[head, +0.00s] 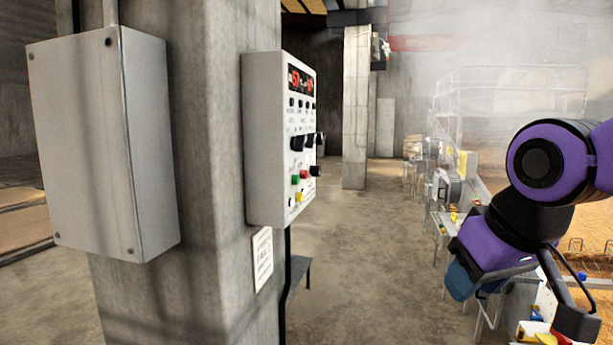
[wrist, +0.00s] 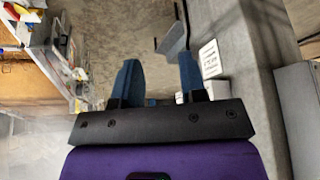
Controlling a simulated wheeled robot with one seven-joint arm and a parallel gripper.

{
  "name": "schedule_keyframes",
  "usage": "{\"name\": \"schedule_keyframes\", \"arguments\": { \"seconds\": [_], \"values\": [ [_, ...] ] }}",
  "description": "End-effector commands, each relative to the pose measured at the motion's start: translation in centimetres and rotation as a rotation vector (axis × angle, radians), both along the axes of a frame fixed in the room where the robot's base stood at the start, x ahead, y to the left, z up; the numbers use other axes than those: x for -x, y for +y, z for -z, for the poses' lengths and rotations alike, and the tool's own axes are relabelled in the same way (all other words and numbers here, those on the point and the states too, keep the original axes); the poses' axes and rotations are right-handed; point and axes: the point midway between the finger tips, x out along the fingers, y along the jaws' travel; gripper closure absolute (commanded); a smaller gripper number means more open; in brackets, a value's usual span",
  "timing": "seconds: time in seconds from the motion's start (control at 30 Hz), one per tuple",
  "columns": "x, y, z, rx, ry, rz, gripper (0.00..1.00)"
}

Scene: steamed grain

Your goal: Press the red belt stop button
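A pale grey control panel (head: 270,140) is mounted on the concrete pillar. A small red button (head: 304,174) sits low on its face, beside a green button (head: 295,180) and above a yellow one (head: 299,197). The panel's labels are too small to read. My gripper (wrist: 158,78) shows two blue fingers standing apart with nothing between them in the wrist view. In the head view my arm is at the right, well away from the panel, with the gripper hanging low. The red button does not show in the wrist view.
A grey box (head: 105,145) is on the pillar (head: 215,130) left of the panel. A paper notice (head: 262,258) hangs below the panel. A cluttered bench (head: 447,190) runs along the right. The floor (head: 360,235) between panel and bench looks clear. Steam fills the upper right.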

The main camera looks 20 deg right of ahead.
Motion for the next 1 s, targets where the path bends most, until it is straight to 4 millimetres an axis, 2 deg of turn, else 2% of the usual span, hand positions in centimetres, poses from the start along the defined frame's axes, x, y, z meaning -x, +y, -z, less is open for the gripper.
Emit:
{"name": "schedule_keyframes", "arguments": {
  "seconds": [0.03,0.13,0.17,1.0],
  "values": [
    [0.00,0.00,0.00,0.000,0.000,0.000,0.74],
    [0.00,0.00,0.00,0.000,0.000,0.000,0.96],
    [0.00,0.00,0.00,0.000,0.000,0.000,1.00],
    [0.00,0.00,0.01,0.000,0.000,0.000,1.00]
  ]
}}
